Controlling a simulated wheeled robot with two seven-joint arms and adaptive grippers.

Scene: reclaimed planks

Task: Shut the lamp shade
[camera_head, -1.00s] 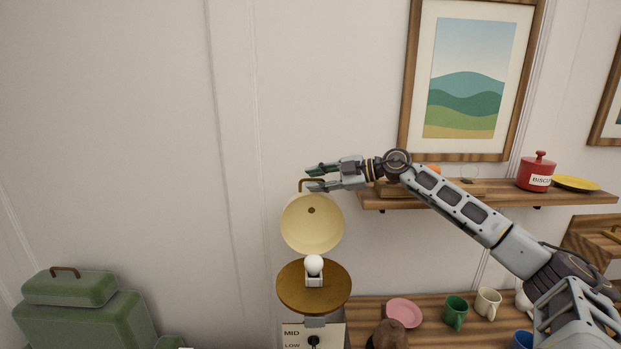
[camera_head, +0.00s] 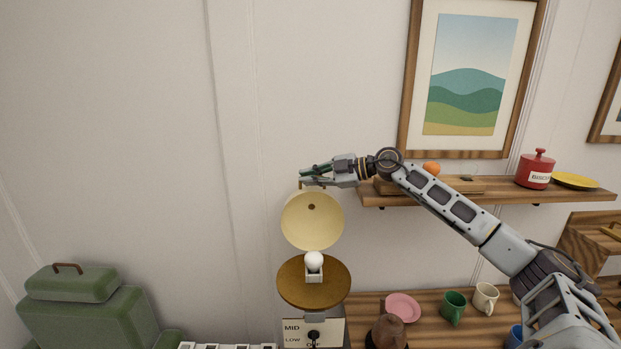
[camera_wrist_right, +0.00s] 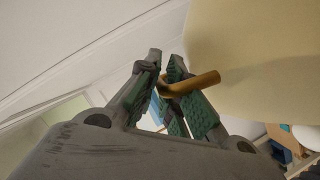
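The lamp has a cream dome shade (camera_head: 313,221), which stands tipped open with its hollow inside facing me. Below it are a white bulb (camera_head: 314,261) and a round brown-gold plate (camera_head: 314,294). A bent brass handle on the shade's upper edge shows in the right wrist view (camera_wrist_right: 200,82). My right gripper (camera_head: 303,177) is at this handle. In the wrist view its green-padded fingers (camera_wrist_right: 164,80) are close together, with the handle's bend between them. Finger contact is partly hidden. My left gripper is out of view.
A panel with a dial (camera_head: 313,335) is under the plate. To the right, a shelf (camera_head: 540,197) holds a red biscuit jar (camera_head: 535,170); a lower counter (camera_head: 428,330) holds a pink plate (camera_head: 403,307) and mugs. A green case (camera_head: 85,320) stands at left. The wall between is bare.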

